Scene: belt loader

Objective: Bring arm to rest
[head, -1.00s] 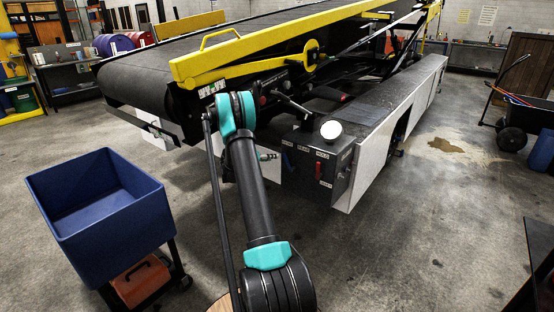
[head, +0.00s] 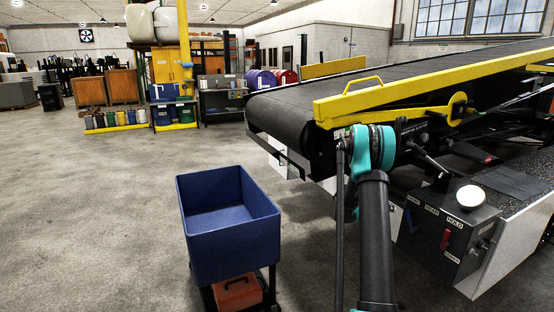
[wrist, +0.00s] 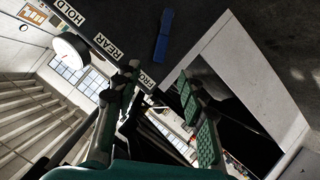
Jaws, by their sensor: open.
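My gripper (wrist: 165,100) shows in the wrist view with its two green-padded fingers apart and nothing between them. It is close to the belt loader's dark control panel (wrist: 200,25), with labels HOLD, REAR and one partly covered by a finger. A blue lever (wrist: 162,36) hangs on that panel, apart from the fingers. In the head view my arm (head: 374,230) reaches up in front of the belt loader (head: 290,110) and its teal joint is by the loader's near end. My gripper is hidden there.
A blue bin (head: 235,245) on a cart with an orange case (head: 238,292) stands left of my arm. The loader's control box (head: 455,232), with a red lever and white round part (head: 471,197), is to the right. Open floor (head: 90,210) lies at left.

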